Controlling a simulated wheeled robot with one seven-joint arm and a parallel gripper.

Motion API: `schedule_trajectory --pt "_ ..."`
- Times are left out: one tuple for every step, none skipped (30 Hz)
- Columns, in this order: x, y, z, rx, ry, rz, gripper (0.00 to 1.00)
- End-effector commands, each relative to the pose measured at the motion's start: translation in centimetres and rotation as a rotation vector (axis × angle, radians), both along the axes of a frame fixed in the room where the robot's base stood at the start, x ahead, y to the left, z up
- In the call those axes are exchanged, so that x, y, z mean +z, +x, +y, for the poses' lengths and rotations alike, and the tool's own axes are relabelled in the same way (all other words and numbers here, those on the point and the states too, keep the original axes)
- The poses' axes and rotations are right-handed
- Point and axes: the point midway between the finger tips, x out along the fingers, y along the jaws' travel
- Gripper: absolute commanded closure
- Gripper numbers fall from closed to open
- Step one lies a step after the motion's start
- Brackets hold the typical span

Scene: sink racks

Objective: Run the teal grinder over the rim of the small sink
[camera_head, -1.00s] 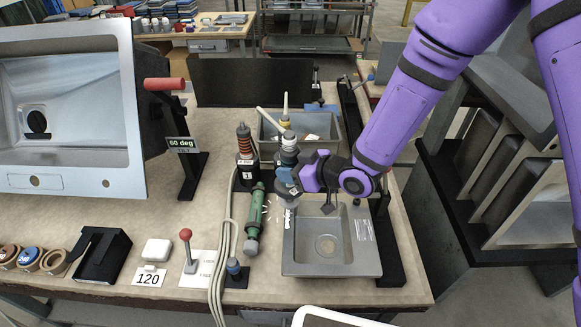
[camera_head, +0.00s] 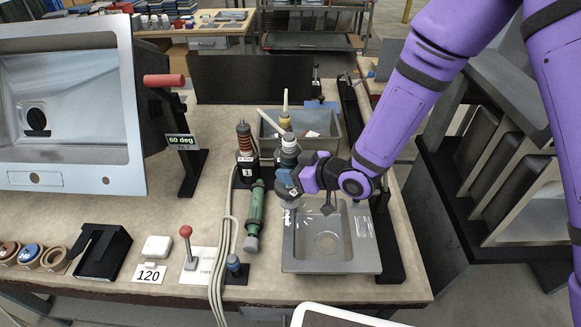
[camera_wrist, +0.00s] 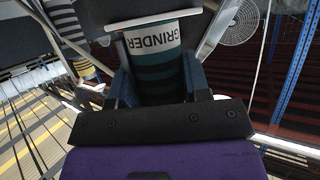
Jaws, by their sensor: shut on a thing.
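The small sink (camera_head: 331,262) is a grey steel basin lying on the bench at the front right. My gripper (camera_head: 287,181) is shut on the teal grinder (camera_head: 288,159), which stands about upright at the sink's left rim. Its lower end is over that rim near the far left corner; exact contact is hard to tell. Light streaks like sparks show beside it over the basin. In the wrist view the grinder (camera_wrist: 157,56) sits between the jaws, with a white label reading GRINDER; its working end is hidden.
A green tool (camera_head: 255,210) lies just left of the sink, beside hoses (camera_head: 222,262). An orange-ringed tool (camera_head: 244,140) stands in a holder behind. A grey bin (camera_head: 350,120) is behind the sink. A large tilted sink (camera_head: 128,100) stands at left. The sink's basin is empty.

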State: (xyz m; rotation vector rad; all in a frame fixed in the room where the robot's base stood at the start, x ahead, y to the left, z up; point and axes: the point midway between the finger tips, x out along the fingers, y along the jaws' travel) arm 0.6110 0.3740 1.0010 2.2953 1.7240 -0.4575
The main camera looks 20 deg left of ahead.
Motion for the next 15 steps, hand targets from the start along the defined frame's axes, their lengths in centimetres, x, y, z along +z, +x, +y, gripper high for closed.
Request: schedule_trajectory --pt "0.1 -0.3 0.0 0.001 0.002 0.000 0.94" --pt "0.1 -0.4 0.0 0.001 0.002 0.000 0.94" --pt "0.2 -0.6 -0.1 0.001 0.002 0.000 0.94" --pt "0.2 -0.8 -0.1 0.000 0.002 -0.001 0.94" --pt "0.2 -0.9 -0.1 0.000 0.003 -0.002 0.94" --pt "0.2 -1.1 -0.2 0.000 0.003 -0.002 0.94" --pt "0.2 -1.2 -0.2 0.000 0.002 -0.001 0.94" --pt "0.2 -1.2 -0.2 0.001 0.002 -0.001 0.94" --pt "0.2 -1.3 -0.3 0.001 0.002 -0.001 0.94" --pt "0.2 -1.4 -0.3 0.001 0.002 -0.001 0.94" --pt "0.2 -1.4 -0.3 0.001 0.002 -0.001 0.94" --pt "0.2 -1.4 -0.3 0.001 0.002 -0.001 0.94" --pt "0.2 -1.5 -0.3 0.001 0.002 -0.001 0.94" --pt "0.2 -1.6 -0.3 0.001 0.001 -0.001 0.94" --pt "0.1 -1.8 -0.4 0.001 0.001 0.000 0.94"
